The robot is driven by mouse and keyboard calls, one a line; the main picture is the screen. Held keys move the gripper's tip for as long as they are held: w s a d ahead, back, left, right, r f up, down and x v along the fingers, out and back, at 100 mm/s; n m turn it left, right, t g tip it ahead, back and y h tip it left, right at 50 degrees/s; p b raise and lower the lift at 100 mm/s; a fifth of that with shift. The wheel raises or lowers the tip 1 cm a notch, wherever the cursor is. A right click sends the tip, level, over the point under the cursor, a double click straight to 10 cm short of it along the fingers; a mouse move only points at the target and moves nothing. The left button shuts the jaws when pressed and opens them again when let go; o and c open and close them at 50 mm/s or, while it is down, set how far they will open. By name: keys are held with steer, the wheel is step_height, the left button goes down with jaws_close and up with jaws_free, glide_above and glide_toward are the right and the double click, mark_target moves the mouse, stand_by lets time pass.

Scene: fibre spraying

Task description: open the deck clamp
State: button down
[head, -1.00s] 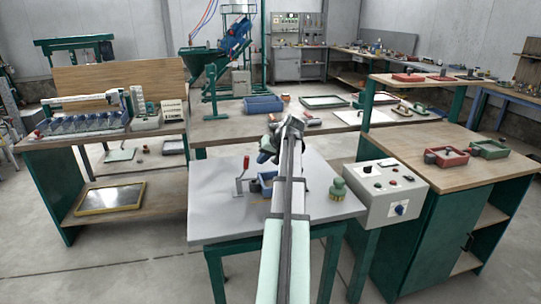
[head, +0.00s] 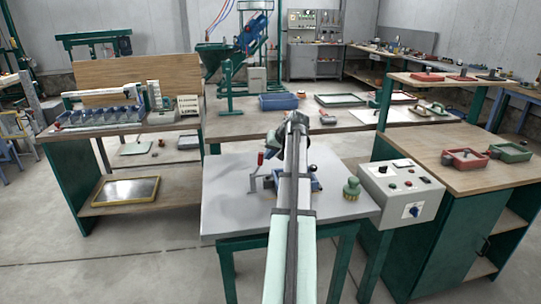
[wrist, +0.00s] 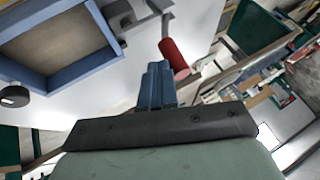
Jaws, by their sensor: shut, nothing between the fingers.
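The deck clamp has a red handle (head: 260,158) that stands upright over a grey metal bracket (head: 254,183) on the left part of the grey table. In the wrist view the red grip (wrist: 174,58) is tilted, with its metal linkage (wrist: 128,14) beyond. My gripper (wrist: 156,68) is shut and empty. Its blue fingertips appear just left of the grip's near end in the wrist view; I cannot tell whether they touch. In the head view my own arm hides the fingertips.
A blue square frame (wrist: 62,82) lies on the table by the clamp, partly behind my arm in the head view. A green knobbed piece (head: 352,188) stands at the table's right. A control box (head: 403,192) adjoins the right edge. The table's left front (head: 228,215) is clear.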

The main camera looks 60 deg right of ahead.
steer(key=shift+w+a+r, duration=0.1)
steer(key=shift+w, duration=0.05)
steer(key=w+a+n+g+h, duration=0.2)
steer(key=w+a+g+h, duration=0.4)
steer(key=w+a, duration=0.2)
steer(key=shift+w+a+n+g+h, duration=0.15)
steer(key=shift+a+n+g+h, duration=0.15)
steer(key=shift+g+h, duration=0.1)
stand_by(0.5)
steer(key=shift+w, duration=0.1)
stand_by(0.3)
steer(key=shift+r, duration=0.1)
steer(key=s+a+r, duration=0.2)
steer(key=a+r, duration=0.3)
steer(key=r, duration=0.5)
steer(key=shift+s+a+r, duration=0.2)
steer(key=shift+s+r, duration=0.05)
steer(key=shift+r, duration=0.05)
